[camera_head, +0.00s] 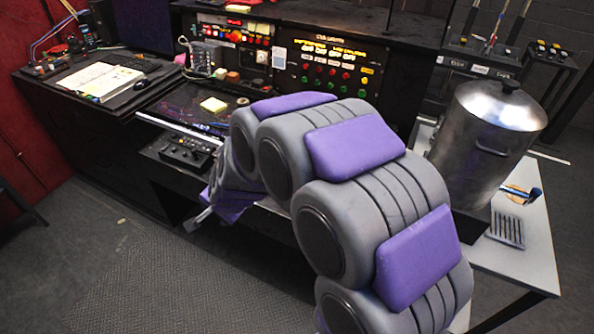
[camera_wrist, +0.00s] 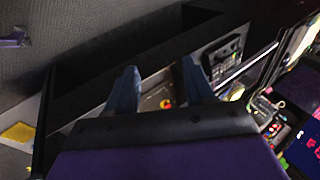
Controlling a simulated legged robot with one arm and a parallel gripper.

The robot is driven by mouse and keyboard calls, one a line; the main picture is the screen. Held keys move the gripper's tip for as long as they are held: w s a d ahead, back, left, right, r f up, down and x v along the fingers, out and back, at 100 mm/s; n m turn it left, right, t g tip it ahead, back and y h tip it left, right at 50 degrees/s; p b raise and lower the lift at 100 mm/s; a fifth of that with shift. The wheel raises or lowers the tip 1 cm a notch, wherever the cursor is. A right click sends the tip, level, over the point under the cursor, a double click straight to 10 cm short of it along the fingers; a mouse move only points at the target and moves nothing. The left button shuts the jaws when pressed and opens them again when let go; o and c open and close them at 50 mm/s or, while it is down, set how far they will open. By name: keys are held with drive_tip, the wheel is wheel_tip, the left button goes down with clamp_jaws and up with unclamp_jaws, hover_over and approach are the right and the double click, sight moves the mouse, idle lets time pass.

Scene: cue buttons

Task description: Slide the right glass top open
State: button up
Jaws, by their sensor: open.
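A dark glass-like top (camera_head: 190,104) with a pale front strip lies on the control desk in the head view, left of my arm. I cannot tell whether it is the right glass top; the desk further right is hidden behind my arm. My gripper (camera_wrist: 158,84) is open in the wrist view, its two fingers apart over a black desk edge. Nothing is clearly held between them. A small red and yellow spot (camera_wrist: 165,103) shows beyond the gap. In the head view only a grey finger tip (camera_head: 197,220) shows, low in front of the desk.
A black control box (camera_head: 184,151) sits on the desk's front ledge. A button panel (camera_head: 326,65) stands behind. A steel pot (camera_head: 485,140) stands on a white table (camera_head: 535,235) at right. The floor at front left is clear.

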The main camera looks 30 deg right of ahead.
drive_tip(key=w+d+f+m+t+h+p, duration=0.1)
drive_tip(key=w+d+f+m+t+h, duration=0.1)
drive_tip(key=w+d+f+m+h, duration=0.35)
drive_tip(key=w+d+f+m+t+h+p, duration=0.1)
drive_tip(key=w+d+f+m+t+h, duration=0.1)
drive_tip(key=w+f+m, duration=0.5)
drive_tip(key=s+d+f+m+t+h, duration=0.1)
drive_tip(key=s+d+f+m+h, duration=0.15)
drive_tip(key=d+h, duration=0.3)
drive_tip(key=s+d+f+m+h, duration=0.1)
drive_tip(key=s+d+m+h, duration=0.1)
drive_tip(key=s+d+h, duration=0.3)
drive_tip(key=w+d+y+b, duration=0.1)
drive_tip(key=w+d+b, duration=0.1)
drive_tip(key=w+d, duration=1)
drive_tip(key=shift+d+r, duration=0.25)
drive_tip(key=shift+d, duration=1)
drive_tip(key=shift+a, duration=0.1)
drive_tip(key=shift+c, duration=0.6)
drive_tip(key=shift+d, duration=0.3)
drive_tip(key=c, duration=0.6)
drive_tip(key=shift+s+f, duration=0.1)
clamp_jaws()
